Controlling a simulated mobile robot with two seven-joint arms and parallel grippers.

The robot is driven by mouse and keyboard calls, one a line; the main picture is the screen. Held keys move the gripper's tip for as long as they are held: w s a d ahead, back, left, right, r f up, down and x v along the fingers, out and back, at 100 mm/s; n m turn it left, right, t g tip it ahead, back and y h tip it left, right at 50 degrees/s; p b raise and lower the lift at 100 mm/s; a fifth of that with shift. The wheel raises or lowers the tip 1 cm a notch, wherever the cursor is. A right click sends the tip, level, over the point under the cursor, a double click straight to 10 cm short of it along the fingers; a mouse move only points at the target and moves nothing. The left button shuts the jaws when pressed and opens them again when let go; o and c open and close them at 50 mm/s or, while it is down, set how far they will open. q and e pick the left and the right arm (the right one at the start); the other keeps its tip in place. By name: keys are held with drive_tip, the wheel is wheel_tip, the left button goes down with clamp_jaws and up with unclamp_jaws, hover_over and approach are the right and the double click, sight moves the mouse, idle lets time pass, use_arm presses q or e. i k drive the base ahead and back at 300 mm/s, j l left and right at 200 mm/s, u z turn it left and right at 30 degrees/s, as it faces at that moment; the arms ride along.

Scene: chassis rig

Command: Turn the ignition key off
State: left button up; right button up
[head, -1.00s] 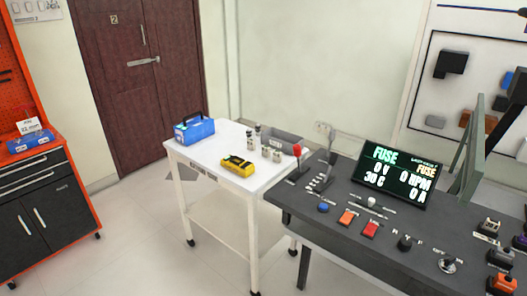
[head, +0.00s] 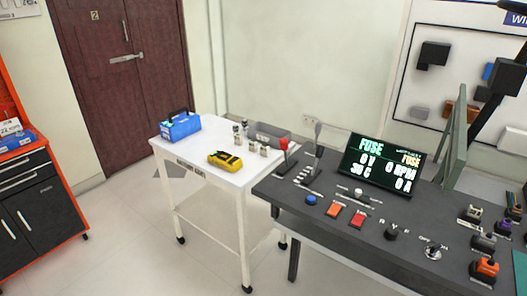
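A dark console (head: 330,228) stands at the right. A small silver round switch (head: 433,251) with a dark upright part sits near its front edge; it looks like the ignition key switch, but its position is too small to read. A black knob (head: 391,233) with letters around it is to its left. A tilted display (head: 381,166) behind them reads FUSE, 0 V, 0 RPM, 36 C and 0 A. Neither of my grippers is in view.
Blue (head: 311,200), orange (head: 334,210) and red (head: 358,219) buttons and a red-topped lever (head: 283,150) are on the console. Colored connectors (head: 485,268) crowd its right end. A white cart (head: 198,163) carries a blue box (head: 180,126) and a yellow meter (head: 225,160). Floor is clear at front left.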

sight(435, 248)
drive_tip(key=z, duration=1.45)
